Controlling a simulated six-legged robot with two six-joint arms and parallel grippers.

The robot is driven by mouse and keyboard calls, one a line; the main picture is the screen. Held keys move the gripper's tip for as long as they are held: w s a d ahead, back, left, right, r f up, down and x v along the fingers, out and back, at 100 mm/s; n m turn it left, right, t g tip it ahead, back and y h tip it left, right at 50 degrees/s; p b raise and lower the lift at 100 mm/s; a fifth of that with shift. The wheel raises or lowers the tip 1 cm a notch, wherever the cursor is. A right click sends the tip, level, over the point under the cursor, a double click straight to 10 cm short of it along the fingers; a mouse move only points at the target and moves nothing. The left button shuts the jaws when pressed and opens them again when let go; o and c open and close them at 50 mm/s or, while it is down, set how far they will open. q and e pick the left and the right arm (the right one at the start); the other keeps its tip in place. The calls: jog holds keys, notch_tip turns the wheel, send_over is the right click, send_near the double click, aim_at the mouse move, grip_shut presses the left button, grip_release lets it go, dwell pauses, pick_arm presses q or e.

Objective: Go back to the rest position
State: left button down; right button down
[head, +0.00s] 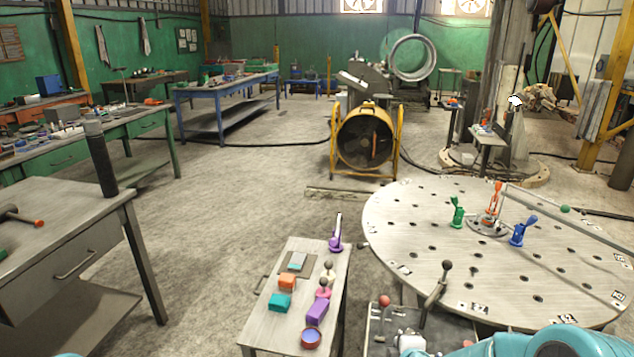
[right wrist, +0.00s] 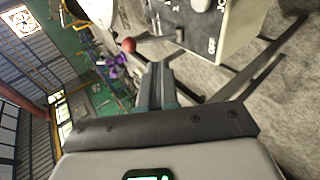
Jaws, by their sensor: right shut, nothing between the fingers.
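My right gripper (right wrist: 156,72) shows in the right wrist view with its dark fingers together and nothing between them. A red ball knob (right wrist: 128,45) and a grey box-like body lie beyond the fingertips, apart from them as far as I can tell. In the head view my teal right arm crosses the bottom right corner; its fingers cannot be made out there. My left gripper is not in view.
A small table (head: 262,326) with coloured blocks stands in front. A round perforated table (head: 400,215) with green, red and blue clamps (head: 518,232) is at right. A lever (head: 437,285) rises near my right arm. A workbench (head: 60,235) stands left; floor between is clear.

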jog(key=s+a+f+m+g+y, duration=0.2)
jog(key=s+a+f+g, duration=0.15)
jog(key=s+f, duration=0.7)
jog(key=s+a+f+m+g+y, duration=0.1)
jog(key=s+a+f+m+g, duration=0.1)
jog(key=s+m, duration=0.3)
jog(key=s+a+f+m+g+y, duration=0.1)
jog(key=s+a+f+m+g, duration=0.1)
jog(key=s+m, duration=0.4)
jog(key=s+a+f+m+g+y, duration=0.1)
jog(key=s+a+m+g, duration=0.2)
jog(key=s, duration=0.7)
jog(key=shift+s+f+m, duration=0.25)
jog(key=shift+f+m, duration=0.15)
jog(key=shift+m, duration=0.8)
